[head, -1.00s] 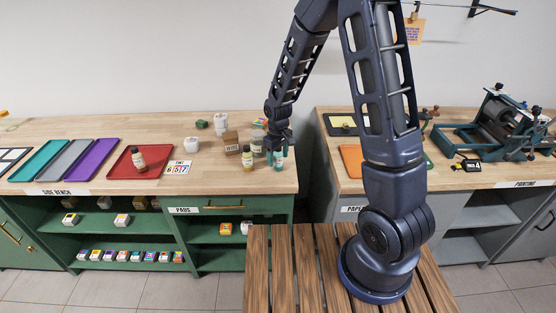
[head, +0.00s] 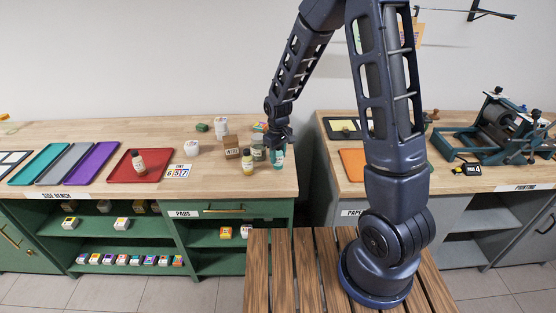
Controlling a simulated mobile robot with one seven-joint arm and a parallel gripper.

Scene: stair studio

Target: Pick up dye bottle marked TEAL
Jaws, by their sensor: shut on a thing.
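My gripper (head: 278,148) is at the right end of the side bench and points down. It is shut on a small teal bottle (head: 278,160), whose lower part shows beneath the fingers. The fingers hide its top, and its marking is too small to read. I cannot tell whether its base touches the bench. A bottle with yellow contents (head: 248,166) stands to its left, and a greenish jar (head: 258,153) stands just behind.
A brown box (head: 232,147) and white containers (head: 192,147) stand left of the gripper. A red tray (head: 125,175) holds another bottle (head: 138,163). Number cards (head: 178,171) stand beside it. A gap separates this bench from the printing bench (head: 450,176).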

